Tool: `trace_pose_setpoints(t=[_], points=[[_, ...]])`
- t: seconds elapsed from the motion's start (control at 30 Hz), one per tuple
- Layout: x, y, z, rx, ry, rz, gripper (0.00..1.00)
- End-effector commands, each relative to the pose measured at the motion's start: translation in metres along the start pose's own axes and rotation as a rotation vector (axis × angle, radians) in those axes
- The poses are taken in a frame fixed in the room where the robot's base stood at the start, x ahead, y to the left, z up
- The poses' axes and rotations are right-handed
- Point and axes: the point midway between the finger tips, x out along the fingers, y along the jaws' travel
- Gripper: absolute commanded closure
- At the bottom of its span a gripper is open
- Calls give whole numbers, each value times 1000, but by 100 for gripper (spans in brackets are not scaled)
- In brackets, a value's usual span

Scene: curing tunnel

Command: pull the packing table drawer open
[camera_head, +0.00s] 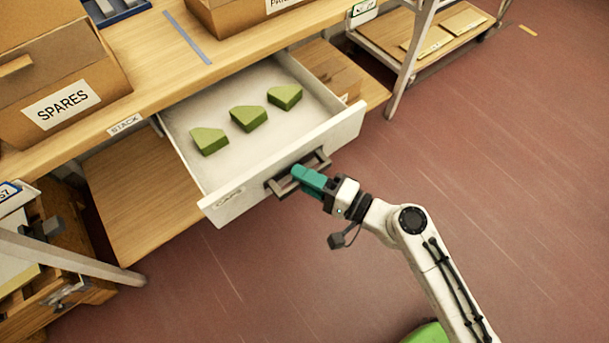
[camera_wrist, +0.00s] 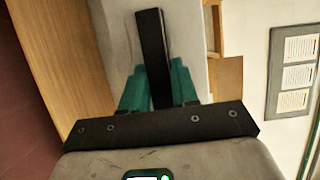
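The white packing table drawer (camera_head: 232,197) is pulled well out from under the wooden tabletop, with its inside in view. Several green angular blocks (camera_head: 248,117) lie in it. Its dark bar handle (camera_head: 318,163) is on the front face. My gripper (camera_head: 298,175) is at the handle, with its teal fingers around the bar. In the wrist view the dark handle bar (camera_wrist: 153,55) runs between the two teal fingers (camera_wrist: 158,85), which sit close on both sides of it. The drawer front (camera_wrist: 188,45) is just beyond.
A cardboard box marked SPARES (camera_head: 60,103) stands on the tabletop (camera_head: 165,60). A lower shelf (camera_head: 140,200) runs beneath the drawer. A slanted table leg (camera_head: 75,258) is at left, and a low cart (camera_head: 440,40) is at upper right. The red floor (camera_head: 480,150) at right is clear.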

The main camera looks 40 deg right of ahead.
Motion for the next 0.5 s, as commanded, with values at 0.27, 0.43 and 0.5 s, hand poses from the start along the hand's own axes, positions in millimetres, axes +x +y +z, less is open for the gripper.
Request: trace_pose_setpoints(t=[0.27,0.43,0.5], points=[[0,0,0,0,0,0,51],[0,0,0,0,0,0,51],[-4,1,0,1,1,1,51]])
